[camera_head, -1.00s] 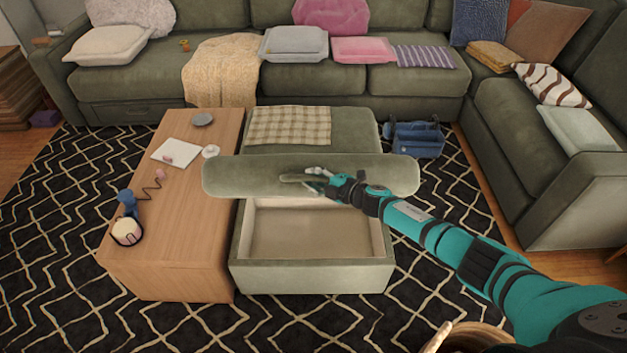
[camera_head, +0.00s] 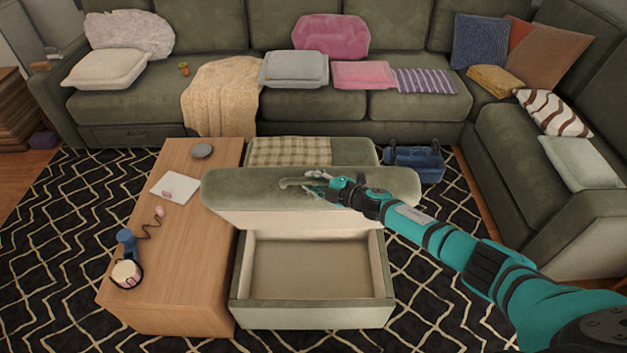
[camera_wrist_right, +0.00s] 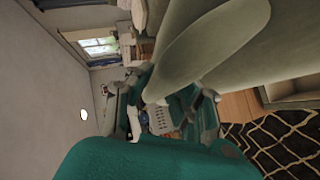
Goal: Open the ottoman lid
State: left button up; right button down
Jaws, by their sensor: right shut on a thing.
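The green ottoman (camera_head: 312,313) stands beside the wooden table with its pale inner compartment showing. Its padded lid (camera_head: 240,188) is raised and tilted over the back part of the opening, with its light underside (camera_head: 300,222) partly visible. A small curved handle (camera_head: 291,183) sits on the lid's front edge. My right gripper (camera_head: 315,184) is shut on this handle. My left gripper is not in view.
A wooden coffee table (camera_head: 180,250) stands close on the left with a notepad, a dark disc and a headset-like item. A checkered blanket (camera_head: 290,151) lies on the green seat behind the lid. A blue caddy (camera_head: 414,163) is to the right. The sectional sofa (camera_head: 130,100) borders the back and right.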

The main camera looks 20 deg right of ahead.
jog(key=shift+a+r, duration=0.1)
jog(key=shift+r, duration=0.1)
jog(key=c, duration=1.5)
grip_release()
jog(key=shift+o, duration=0.2)
jog(key=shift+s+d+r, duration=0.1)
jog(key=shift+s+d, duration=0.3)
jog(key=shift+s, duration=0.2)
jog(key=v, duration=1.1)
jog(key=shift+a, duration=0.1)
